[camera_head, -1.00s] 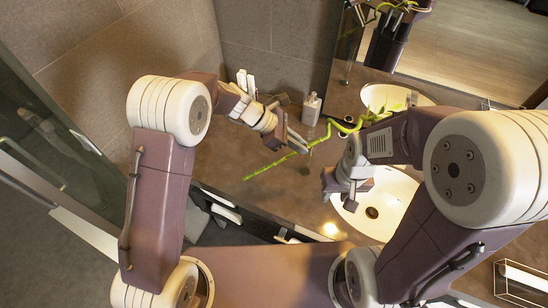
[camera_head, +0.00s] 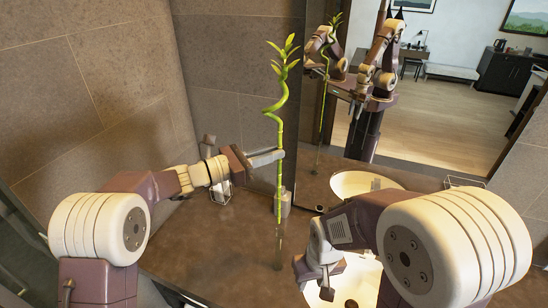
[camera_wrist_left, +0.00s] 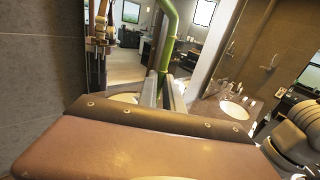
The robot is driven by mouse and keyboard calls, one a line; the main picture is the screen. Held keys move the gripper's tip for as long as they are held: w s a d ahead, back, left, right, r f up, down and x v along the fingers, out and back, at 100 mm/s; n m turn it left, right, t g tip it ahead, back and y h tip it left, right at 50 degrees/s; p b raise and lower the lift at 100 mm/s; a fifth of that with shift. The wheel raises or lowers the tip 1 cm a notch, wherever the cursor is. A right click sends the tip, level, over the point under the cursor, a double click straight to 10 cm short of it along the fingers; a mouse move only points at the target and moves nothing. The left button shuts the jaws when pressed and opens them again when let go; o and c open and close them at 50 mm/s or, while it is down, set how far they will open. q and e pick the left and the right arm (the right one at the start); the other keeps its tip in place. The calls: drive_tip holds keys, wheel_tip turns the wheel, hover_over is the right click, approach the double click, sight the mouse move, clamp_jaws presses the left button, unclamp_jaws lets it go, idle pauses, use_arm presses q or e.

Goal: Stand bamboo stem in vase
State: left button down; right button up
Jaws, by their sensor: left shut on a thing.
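The bamboo stem (camera_head: 279,150) is green, with a curled upper part and leaves at the top, and stands upright. My left gripper (camera_head: 277,157) is shut on its middle; in the left wrist view the stem (camera_wrist_left: 168,40) rises between the fingers (camera_wrist_left: 164,88). A narrow, clear glass vase (camera_head: 278,252) appears on the brown counter directly below the stem. The stem's lower end lines up with the vase, but the glass is too faint to tell whether the end is inside it. My right gripper (camera_head: 325,284) is lower right, beside the basin, apart from the stem; its fingers are unclear.
A pale bottle (camera_head: 286,202) stands behind the stem. A white basin (camera_head: 348,280) lies under my right arm, with another round white rim (camera_head: 365,182) farther back. A mirror (camera_head: 345,100) rises behind the counter (camera_head: 215,245). The counter left of the stem is mostly clear.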

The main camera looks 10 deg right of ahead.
sight(279, 165)
use_arm(q)
drive_tip(key=f, duration=0.1)
drive_tip(key=f+b, duration=0.2)
drive_tip(key=shift+s+d+f, duration=0.15)
drive_tip(key=shift+d+f, duration=0.1)
drive_tip(key=shift+f, duration=0.05)
drive_tip(key=shift+f+b, duration=0.3)
drive_tip(key=shift+f, duration=0.05)
drive_tip(key=shift+a+f, duration=0.1)
drive_tip(key=shift+a, duration=0.05)
drive_tip(key=shift+b, duration=0.4)
idle(0.5)
